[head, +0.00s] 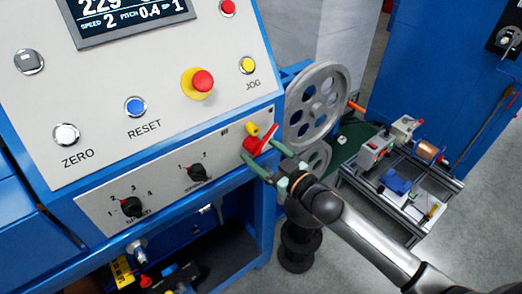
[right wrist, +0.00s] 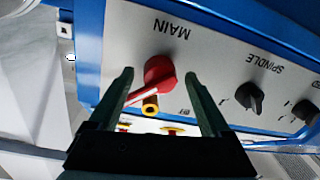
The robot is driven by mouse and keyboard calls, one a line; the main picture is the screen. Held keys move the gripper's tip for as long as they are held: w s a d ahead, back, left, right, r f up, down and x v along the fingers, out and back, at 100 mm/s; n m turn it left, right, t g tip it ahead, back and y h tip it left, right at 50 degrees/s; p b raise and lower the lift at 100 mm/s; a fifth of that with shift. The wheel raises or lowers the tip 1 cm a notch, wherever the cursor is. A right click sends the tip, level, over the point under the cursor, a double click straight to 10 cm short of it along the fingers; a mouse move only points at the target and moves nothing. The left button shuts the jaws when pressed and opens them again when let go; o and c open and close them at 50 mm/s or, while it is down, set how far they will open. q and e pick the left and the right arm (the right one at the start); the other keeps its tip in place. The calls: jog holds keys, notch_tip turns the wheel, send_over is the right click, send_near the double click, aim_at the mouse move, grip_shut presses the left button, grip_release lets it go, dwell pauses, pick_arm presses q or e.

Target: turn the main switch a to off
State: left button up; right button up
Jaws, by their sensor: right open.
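The main switch (head: 252,143) is a red rotary knob with a lever handle at the right end of the lower panel strip. In the right wrist view the red knob (right wrist: 160,72) sits below the upside-down word MAIN. Its handle points down-left there, with a yellow ring-shaped part (right wrist: 151,106) close by. My right gripper (head: 262,155) is at the switch, fingers toward the panel. In the right wrist view its open fingers (right wrist: 159,80) stand on either side of the knob, with gaps visible. I cannot tell whether either finger touches the handle. My left gripper is not in view.
The spindle knob (right wrist: 250,97) is beside the switch, and the speed knob (head: 132,207) is farther left. Above are a red emergency stop (head: 202,81) and a yellow JOG button (head: 248,65). Grey pulley wheels (head: 318,105) stand close to the right.

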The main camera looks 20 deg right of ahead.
jog(key=shift+c, duration=0.4)
grip_shut()
dwell(0.6)
